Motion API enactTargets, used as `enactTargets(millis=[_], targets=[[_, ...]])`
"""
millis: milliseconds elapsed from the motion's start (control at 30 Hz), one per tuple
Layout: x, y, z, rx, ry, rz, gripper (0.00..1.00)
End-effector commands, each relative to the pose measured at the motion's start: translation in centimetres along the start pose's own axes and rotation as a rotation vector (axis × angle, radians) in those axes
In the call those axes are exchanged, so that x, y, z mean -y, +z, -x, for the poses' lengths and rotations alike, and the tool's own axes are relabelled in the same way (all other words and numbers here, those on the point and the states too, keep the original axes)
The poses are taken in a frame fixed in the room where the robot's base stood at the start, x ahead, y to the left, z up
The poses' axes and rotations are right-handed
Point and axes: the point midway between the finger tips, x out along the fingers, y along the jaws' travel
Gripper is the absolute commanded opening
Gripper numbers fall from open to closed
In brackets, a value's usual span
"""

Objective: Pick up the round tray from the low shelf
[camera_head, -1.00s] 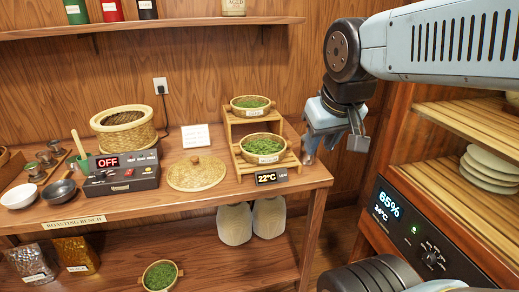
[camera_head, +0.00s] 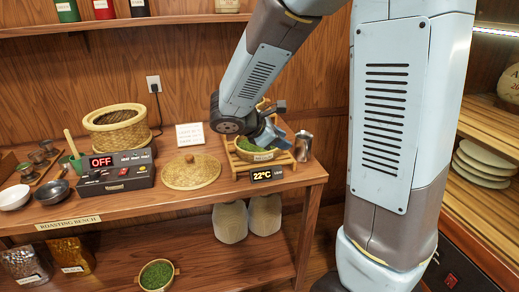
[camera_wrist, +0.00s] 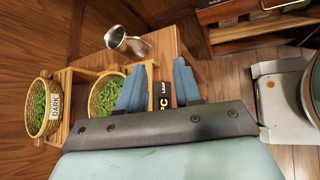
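A round tray of green leaves (camera_head: 157,274) sits on the low shelf (camera_head: 215,265) under the bench, at the bottom of the head view. My gripper (camera_head: 271,134) is well above and to the right of it, at the two-tier wooden stand on the bench. Another round tray of leaves (camera_head: 258,155) is on the stand's lower tier, partly hidden by my gripper. In the wrist view my gripper (camera_wrist: 166,68) is open with nothing between its fingers. That lower-tier tray (camera_wrist: 104,98) is just left of the fingers, partly covered; contact cannot be told.
A tray labelled DARK (camera_wrist: 42,108) is on the upper tier. A metal pitcher (camera_head: 304,146) stands right of the stand, and a 22°C display (camera_head: 267,174) in front. A woven lid (camera_head: 191,172) lies on the bench.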

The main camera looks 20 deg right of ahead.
Motion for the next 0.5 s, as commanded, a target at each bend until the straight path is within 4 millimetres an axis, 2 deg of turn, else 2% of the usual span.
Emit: enactTargets(millis=[33, 300, 500], targets=[[-0.9, -1.6, -0.3, 0.027, 0.034, 0.086, 0.34], [-4.8, -8.0, -0.8, 0.151, 0.208, 0.436, 0.34], [-5.9, -10.4, -0.8, 0.189, 0.27, 0.547, 0.34]])
